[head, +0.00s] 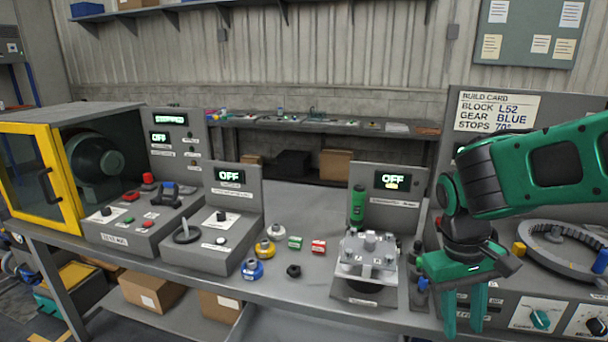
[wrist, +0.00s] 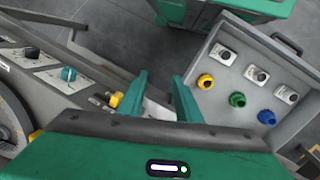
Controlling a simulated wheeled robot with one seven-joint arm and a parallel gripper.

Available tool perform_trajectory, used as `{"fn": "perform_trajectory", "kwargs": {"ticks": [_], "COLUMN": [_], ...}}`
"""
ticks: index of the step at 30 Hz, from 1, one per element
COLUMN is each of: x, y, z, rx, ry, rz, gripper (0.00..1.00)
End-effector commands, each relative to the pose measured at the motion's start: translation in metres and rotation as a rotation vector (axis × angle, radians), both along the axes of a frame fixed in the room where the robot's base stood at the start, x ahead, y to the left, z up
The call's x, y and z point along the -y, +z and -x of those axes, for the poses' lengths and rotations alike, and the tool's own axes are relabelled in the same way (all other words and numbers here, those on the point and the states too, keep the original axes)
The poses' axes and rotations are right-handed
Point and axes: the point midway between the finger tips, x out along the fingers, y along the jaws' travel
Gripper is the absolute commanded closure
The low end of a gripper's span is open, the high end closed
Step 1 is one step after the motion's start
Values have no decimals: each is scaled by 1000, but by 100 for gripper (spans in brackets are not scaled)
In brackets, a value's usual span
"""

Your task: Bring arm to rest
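My gripper (head: 463,322) hangs at the right side of the head view, fingers pointing down, in front of the right-hand console. Its two green fingers stand apart with nothing between them. The gripper (wrist: 160,85) also shows in the wrist view, fingers spread and empty, above the bench edge and floor. My green arm comes in bent from the right edge and hides part of the build-card panel and console.
Right is a ring dial (head: 565,250). The wrist view shows a grey panel (wrist: 225,95) with coloured knobs.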

Motion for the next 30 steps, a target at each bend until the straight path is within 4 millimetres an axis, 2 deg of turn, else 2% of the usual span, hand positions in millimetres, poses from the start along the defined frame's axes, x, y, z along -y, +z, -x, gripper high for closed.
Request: {"fn": "perform_trajectory", "kwargs": {"ticks": [1, 6, 12, 15, 19, 30], "x": [20, 69, 105, 114, 119, 120], "y": [4, 11, 13, 13, 12, 11], "z": [9, 45, 89, 106, 118, 121], "rx": [15, 58, 113, 134, 149, 153], "ry": [-68, -266, -472, -544, -596, -610], "rz": [-14, -58, -112, -130, -146, -150], "gripper": [69, 69, 69, 69, 69, 69]}}
